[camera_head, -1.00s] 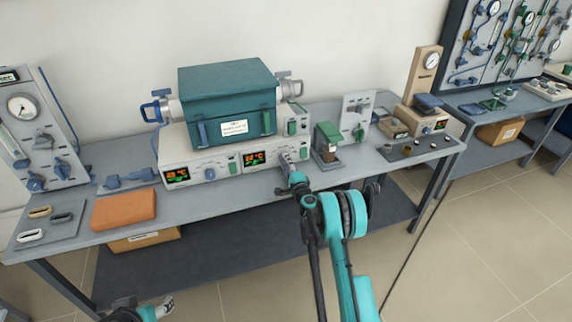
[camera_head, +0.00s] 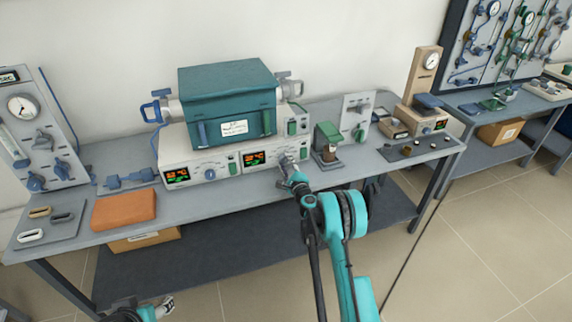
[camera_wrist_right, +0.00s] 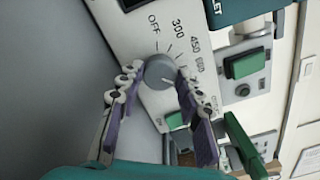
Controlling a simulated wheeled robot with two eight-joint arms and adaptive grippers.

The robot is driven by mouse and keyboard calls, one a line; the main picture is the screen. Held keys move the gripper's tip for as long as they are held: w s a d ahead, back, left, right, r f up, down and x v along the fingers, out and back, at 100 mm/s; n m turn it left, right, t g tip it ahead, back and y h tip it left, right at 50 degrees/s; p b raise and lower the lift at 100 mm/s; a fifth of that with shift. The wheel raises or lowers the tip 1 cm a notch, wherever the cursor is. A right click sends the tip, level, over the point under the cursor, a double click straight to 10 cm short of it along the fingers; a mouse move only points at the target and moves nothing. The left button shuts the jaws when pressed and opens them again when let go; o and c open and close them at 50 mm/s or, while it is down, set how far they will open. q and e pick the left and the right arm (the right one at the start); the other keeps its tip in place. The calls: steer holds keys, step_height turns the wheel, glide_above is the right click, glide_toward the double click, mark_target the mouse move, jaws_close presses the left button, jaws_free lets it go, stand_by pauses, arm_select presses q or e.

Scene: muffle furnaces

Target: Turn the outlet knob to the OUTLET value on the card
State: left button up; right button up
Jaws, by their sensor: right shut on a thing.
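The outlet knob (camera_wrist_right: 160,70) is a round grey dial on the pale control panel, with OFF, 300, 450 and another number printed around it. A short white mark shows on its lower right. My right gripper (camera_wrist_right: 153,76) is shut on the knob, one finger on each side; in the head view it (camera_head: 287,164) reaches the front of the right control box (camera_head: 262,168). A white card (camera_head: 234,128) is on the teal furnace (camera_head: 228,100); its print is too small to read. My left gripper (camera_head: 165,305) is low at the bottom edge, its jaws unclear.
A green switch (camera_wrist_right: 245,63) and a lower green part (camera_wrist_right: 240,140) are close to the right fingers. A small green-topped device (camera_head: 328,142) stands right of the gripper. An orange block (camera_head: 124,209) lies on the bench at left.

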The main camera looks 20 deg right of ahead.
steer(key=o, duration=1.2)
steer(key=shift+c, duration=0.2)
steer(key=s, duration=0.7)
steer(key=shift+s, duration=0.3)
